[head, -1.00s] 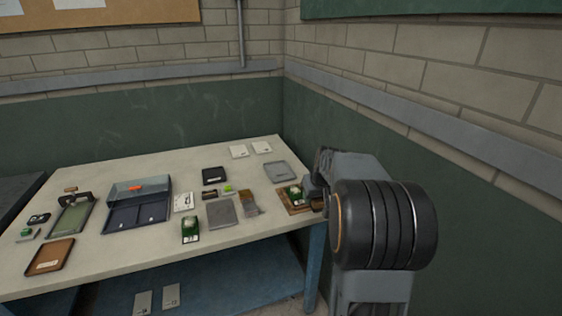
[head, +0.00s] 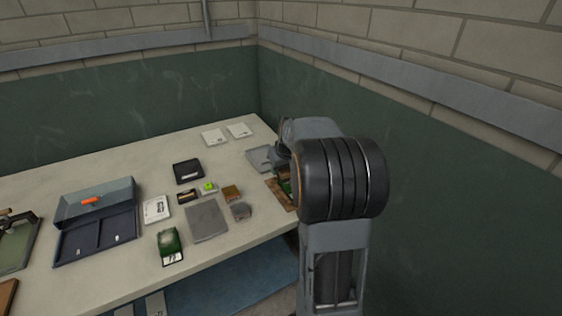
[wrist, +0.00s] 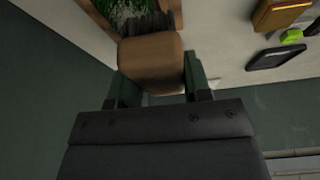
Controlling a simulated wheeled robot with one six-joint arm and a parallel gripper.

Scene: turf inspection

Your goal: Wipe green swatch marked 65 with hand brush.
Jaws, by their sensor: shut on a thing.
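My gripper (wrist: 157,86) is shut on the hand brush (wrist: 150,55), a tan block with dark bristles, in the wrist view. The bristle end lies at the edge of a green turf swatch (wrist: 118,9); I cannot tell whether it touches. This swatch sits on a brown wooden board (wrist: 100,20). In the head view my arm covers the brush and most of this swatch, leaving part of the board (head: 278,192) in sight. Another green swatch (head: 168,241) with a white label lies near the table's front edge. I cannot read a number on either.
A dark blue open case (head: 97,235) stands left. The green wall (head: 330,130) is close behind my arm.

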